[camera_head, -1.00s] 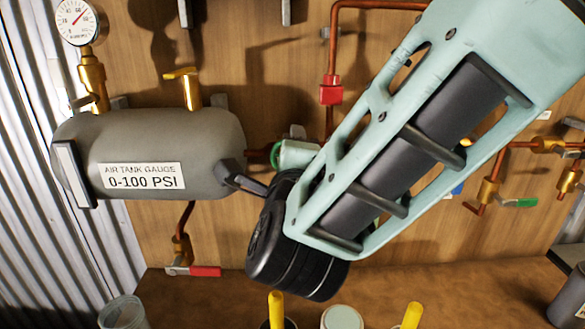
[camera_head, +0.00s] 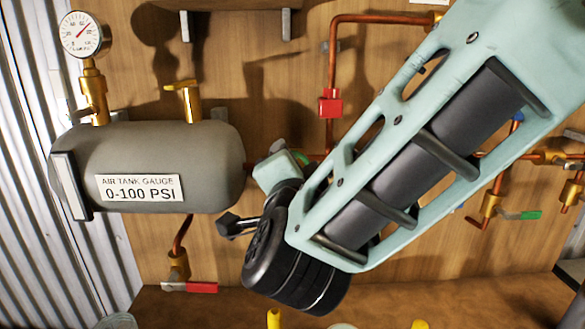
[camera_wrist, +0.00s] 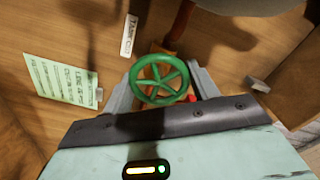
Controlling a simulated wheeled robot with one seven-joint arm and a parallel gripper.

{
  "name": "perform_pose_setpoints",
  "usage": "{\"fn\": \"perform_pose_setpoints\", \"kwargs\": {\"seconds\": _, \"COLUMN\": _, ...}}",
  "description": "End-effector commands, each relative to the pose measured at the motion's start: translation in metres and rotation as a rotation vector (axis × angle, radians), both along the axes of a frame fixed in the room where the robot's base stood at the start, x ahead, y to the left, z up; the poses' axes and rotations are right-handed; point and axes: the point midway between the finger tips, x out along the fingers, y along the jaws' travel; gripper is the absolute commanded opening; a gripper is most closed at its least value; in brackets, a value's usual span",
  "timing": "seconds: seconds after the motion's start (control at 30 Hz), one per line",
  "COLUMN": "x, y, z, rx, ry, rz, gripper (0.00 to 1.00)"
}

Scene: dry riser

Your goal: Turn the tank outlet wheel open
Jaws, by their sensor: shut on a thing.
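The tank outlet wheel (camera_wrist: 160,81) is a green spoked handwheel, seen nearly face-on in the wrist view. My gripper (camera_wrist: 160,88) has one grey finger on each side of its rim and is shut on it. In the head view my gripper is right of the grey air tank (camera_head: 225,150), with one dark finger showing low. The wheel there is mostly hidden behind my wrist; a small green patch shows beside it. A white tag (camera_wrist: 129,35) is fixed near the wheel; its lettering is hard to read.
A pressure gauge (camera_head: 81,34) stands above the tank's left end. A red-handled valve (camera_head: 190,287) hangs below the tank. Copper pipe with a red fitting (camera_head: 330,104) runs behind my arm. A pale green written card (camera_wrist: 62,80) is left of the wheel.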

Motion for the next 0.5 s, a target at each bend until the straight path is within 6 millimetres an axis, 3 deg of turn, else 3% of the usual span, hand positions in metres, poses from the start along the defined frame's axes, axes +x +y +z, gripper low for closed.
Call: {"fn": "perform_pose_setpoints", "kwargs": {"seconds": 0.5, "x": -0.0005, "y": 0.0003, "z": -0.0014, "rx": -0.042, "ry": 0.004, "rz": 0.002, "gripper": 0.36}}
